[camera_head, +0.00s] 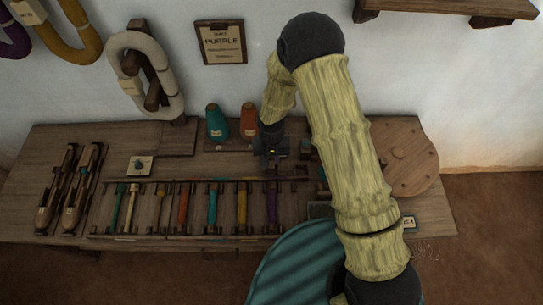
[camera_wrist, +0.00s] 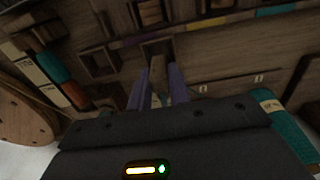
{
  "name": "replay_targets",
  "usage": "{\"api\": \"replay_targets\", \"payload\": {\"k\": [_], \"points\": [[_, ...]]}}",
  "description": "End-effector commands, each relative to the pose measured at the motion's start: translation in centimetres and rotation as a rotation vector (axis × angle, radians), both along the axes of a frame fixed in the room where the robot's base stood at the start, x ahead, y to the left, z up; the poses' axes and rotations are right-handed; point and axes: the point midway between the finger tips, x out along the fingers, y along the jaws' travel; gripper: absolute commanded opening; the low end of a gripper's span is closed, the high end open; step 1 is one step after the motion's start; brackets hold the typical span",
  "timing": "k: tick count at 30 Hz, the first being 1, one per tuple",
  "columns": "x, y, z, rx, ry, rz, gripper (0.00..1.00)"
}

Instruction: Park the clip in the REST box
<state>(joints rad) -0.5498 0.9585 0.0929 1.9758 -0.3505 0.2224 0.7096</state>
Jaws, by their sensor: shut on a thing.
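My gripper (camera_head: 270,158) hangs over the back of the table, just right of the cones and behind the row of coloured bobbins. In the wrist view its two purple-grey fingers (camera_wrist: 157,92) stand close together, shut on the clip. I cannot read a REST label in either view.
A bobbin rack (camera_head: 160,236) with several coloured bobbins runs along the front. A teal cone (camera_head: 215,120) and an orange cone (camera_head: 248,119) stand left of my gripper. A round wooden disc (camera_head: 405,158) is at the right. Shuttles (camera_head: 75,195) lie at the left.

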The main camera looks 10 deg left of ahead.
Motion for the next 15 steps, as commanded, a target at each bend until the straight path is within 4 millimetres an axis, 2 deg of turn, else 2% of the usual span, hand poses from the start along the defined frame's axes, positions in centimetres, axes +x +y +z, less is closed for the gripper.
{"api": "replay_targets", "payload": {"k": [1, 6, 15], "points": [[0.0, 0.0, -0.8, 0.000, 0.000, 0.000, 0.00], [0.0, 0.0, -2.1, 0.000, 0.000, -0.001, 0.00], [0.0, 0.0, -3.4, -0.001, 0.000, 0.000, 0.00]]}}
